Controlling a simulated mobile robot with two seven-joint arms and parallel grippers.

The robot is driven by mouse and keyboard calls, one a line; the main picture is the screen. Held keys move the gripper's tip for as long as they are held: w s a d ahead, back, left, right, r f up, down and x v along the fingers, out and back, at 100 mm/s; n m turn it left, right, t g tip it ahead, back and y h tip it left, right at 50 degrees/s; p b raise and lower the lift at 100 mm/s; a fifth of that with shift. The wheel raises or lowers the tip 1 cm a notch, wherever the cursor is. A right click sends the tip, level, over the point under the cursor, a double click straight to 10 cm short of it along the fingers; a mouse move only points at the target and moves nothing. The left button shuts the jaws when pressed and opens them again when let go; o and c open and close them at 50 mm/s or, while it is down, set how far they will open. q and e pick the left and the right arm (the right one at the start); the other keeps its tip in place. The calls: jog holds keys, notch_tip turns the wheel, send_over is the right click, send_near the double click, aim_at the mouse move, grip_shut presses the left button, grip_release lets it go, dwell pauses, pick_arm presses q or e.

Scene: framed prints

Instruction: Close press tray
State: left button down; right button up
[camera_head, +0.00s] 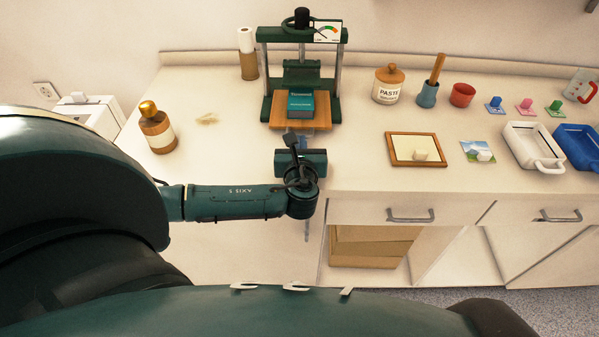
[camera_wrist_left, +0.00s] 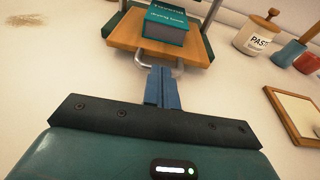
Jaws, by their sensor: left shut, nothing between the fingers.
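A dark green press (camera_head: 265,80) with a gauge stands on the counter against the wall. Its wooden tray (camera_head: 281,113) sticks out at the front and bears a teal book (camera_head: 301,104). In the left wrist view the tray (camera_wrist_left: 125,38) shows a metal handle (camera_wrist_left: 142,60) on its front edge, and the book (camera_wrist_left: 166,27) lies above it. My left gripper (camera_head: 306,138) is just in front of the tray. Its blue fingers (camera_wrist_left: 161,72) are shut and empty, with their tips at the handle. I cannot tell whether they touch it. My right gripper is in neither view.
A brown bottle (camera_head: 157,131) stands left of the press, and a paper roll (camera_head: 247,55) behind. To the right are a paste jar (camera_head: 388,88), a tool cup (camera_head: 428,94), a red pot (camera_head: 462,95), a wooden frame (camera_head: 396,160) and trays (camera_head: 530,142). Drawers (camera_head: 410,211) lie below.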

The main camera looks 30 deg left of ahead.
aim_at(301, 125)
pick_arm(q)
jog(key=x, duration=0.3)
jog(key=r+x, duration=0.1)
jog(key=x, duration=0.2)
jog(key=shift+w+r, duration=0.1)
jog(key=shift+w, duration=0.15)
jog(key=shift+w+a, duration=0.15)
jog(key=shift+r, duration=0.25)
